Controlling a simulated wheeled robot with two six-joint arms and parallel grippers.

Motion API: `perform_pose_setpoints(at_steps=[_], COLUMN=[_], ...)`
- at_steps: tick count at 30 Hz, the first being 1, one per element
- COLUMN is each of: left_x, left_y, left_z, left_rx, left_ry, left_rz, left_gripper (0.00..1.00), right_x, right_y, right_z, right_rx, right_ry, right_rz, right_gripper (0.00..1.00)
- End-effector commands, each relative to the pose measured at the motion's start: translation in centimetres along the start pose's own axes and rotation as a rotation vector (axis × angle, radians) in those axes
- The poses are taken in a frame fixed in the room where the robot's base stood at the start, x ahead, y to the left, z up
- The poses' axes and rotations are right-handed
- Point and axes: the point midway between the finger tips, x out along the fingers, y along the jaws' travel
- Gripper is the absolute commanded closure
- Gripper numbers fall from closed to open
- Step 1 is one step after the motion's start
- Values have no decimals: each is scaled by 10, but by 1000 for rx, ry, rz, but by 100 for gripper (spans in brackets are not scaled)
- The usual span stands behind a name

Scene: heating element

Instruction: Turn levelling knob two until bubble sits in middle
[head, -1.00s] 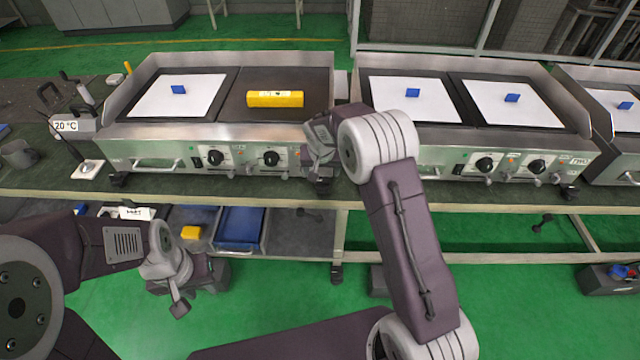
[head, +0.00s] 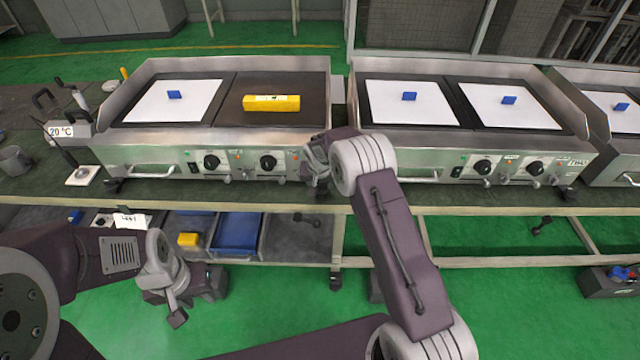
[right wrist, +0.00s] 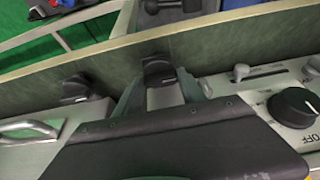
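The yellow spirit level (head: 272,103) lies on the dark right plate of the left griddle (head: 140,160); its bubble is too small to read. A black levelling knob (right wrist: 158,72) shows in the right wrist view between the tips of my right gripper (right wrist: 163,88). The fingers stand apart, one on each side of it; I cannot tell whether they touch it. Another black knob (right wrist: 75,88) is to its left. In the head view my right gripper (head: 316,168) is at the griddle's front right corner and hides the knob there. My left gripper (head: 176,308) hangs low, away from the griddle.
A second griddle (head: 400,150) stands close on the right. Control dials (head: 267,163) line the left griddle's front, and a dial (right wrist: 293,106) is near my right gripper. A shelf under the bench holds a blue bin (head: 238,232). Green floor is clear in front.

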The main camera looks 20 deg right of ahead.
Motion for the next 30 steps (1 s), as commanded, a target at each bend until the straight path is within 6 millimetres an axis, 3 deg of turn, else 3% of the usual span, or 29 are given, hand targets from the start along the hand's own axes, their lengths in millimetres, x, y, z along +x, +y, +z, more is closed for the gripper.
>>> perform_pose_setpoints(at_steps=[11, 19, 23, 30], left_x=[-18, -43, -38, -12], left_y=[0, 1, 1, 0], left_z=[-2, -4, -4, -1], left_rx=[0, 0, 0, 0], left_ry=[0, 0, 0, 0], left_rz=[0, 0, 0, 0], left_gripper=[66, 66, 66, 66], right_x=[-4, -3, 2, 6], right_y=[2, 4, 5, 6], right_z=[-1, -2, -1, 0], right_rx=[-72, -263, -370, -558], right_ry=[-2, -2, 0, 2], right_rz=[-31, -112, -158, -234], right_gripper=[93, 93, 93, 93])
